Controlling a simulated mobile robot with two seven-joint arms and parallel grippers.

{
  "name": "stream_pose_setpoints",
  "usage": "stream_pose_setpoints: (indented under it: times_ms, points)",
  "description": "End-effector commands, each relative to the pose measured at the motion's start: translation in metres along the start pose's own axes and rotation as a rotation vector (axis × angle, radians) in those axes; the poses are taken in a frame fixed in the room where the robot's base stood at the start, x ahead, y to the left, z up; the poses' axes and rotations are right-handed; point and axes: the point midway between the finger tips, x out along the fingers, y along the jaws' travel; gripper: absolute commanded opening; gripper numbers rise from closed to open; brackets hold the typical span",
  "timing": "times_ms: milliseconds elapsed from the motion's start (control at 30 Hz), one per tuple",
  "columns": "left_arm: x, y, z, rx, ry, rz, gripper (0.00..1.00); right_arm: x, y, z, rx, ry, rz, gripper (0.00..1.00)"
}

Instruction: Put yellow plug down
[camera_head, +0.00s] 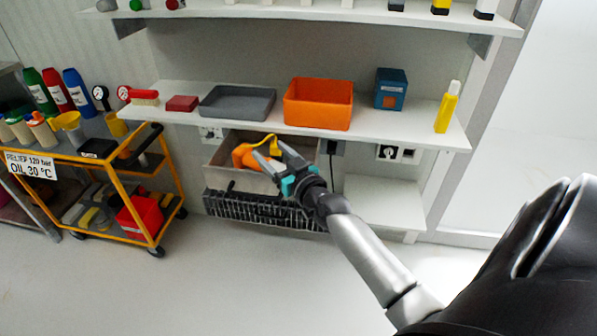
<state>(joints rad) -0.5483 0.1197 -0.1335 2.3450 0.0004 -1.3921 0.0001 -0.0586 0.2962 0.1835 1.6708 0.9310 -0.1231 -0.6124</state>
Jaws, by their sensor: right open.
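The yellow plug (243,156) shows as an orange-yellow body with a thin yellow loop or lead above it. It is in front of the pale box under the shelf. My right gripper (268,157) reaches in from the lower right, its grey fingers apart and pointing at the plug's right side. The fingertips are very near the plug and the yellow lead. I cannot tell whether they touch it, or what the plug rests on. My left gripper is not in view.
The white shelf (400,128) above the gripper holds a grey tray (237,103), an orange bin (318,104), a blue box (391,89) and a yellow bottle (446,107). A pale box (222,163) and a black rack (262,210) are below. A yellow trolley (128,190) stands left.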

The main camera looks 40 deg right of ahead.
Motion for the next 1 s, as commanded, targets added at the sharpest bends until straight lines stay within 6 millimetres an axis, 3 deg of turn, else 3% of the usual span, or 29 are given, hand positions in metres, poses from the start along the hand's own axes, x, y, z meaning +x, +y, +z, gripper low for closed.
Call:
stream_pose_setpoints:
  times_ms: [100, 600, 867, 1000]
  points:
    - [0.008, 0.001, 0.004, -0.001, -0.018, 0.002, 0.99, -0.022, 0.001, 0.002, -0.005, -0.008, 0.000, 0.69]
    - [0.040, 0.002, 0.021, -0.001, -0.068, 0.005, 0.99, -0.095, 0.002, -0.002, -0.012, 0.003, 0.003, 0.69]
    - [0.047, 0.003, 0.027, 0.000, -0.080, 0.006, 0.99, -0.114, 0.002, -0.003, -0.013, 0.006, 0.003, 0.69]
    - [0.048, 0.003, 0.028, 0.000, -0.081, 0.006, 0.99, -0.118, -0.013, 0.011, -0.012, -0.047, -0.034, 0.69]
